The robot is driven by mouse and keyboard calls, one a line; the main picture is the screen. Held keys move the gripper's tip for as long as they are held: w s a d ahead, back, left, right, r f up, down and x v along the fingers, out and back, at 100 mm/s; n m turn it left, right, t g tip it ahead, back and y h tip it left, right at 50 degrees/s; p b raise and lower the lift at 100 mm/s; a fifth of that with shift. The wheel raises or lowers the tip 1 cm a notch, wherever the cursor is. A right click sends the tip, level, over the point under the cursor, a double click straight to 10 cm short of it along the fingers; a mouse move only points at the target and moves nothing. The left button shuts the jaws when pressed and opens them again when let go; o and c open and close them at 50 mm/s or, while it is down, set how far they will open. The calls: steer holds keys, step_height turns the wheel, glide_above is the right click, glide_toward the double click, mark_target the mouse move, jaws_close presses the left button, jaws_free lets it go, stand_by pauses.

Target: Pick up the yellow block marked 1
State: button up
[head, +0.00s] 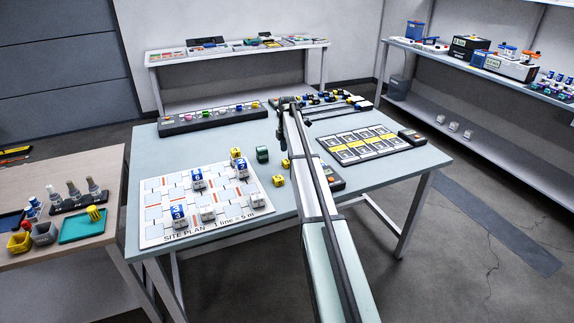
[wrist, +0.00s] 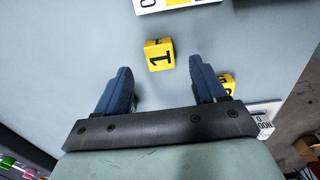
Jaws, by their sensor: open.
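The yellow block marked 1 (wrist: 159,54) lies on the pale table top in the wrist view, its black numeral showing. My gripper (wrist: 160,67) is open, with its two blue fingers apart. In the picture, the block appears just beyond the gap between the fingertips, and neither finger is seen touching it. In the head view, yellow blocks lie near my arm, one of them left of it (head: 278,181); I cannot tell which is marked 1.
Another yellow block (wrist: 229,82) shows partly behind the right finger. A site plan board (head: 155,210) with several blocks covers the table's left part. A tray of cards (head: 345,160) lies right of my arm. A long dark rack (head: 185,128) stands at the back left.

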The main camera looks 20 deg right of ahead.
mark_target(287, 161)
step_height(287, 161, down, 5)
steer(key=shift+a+r, duration=0.1)
steer(key=shift+c, duration=0.2)
steer(key=c, duration=1.1)
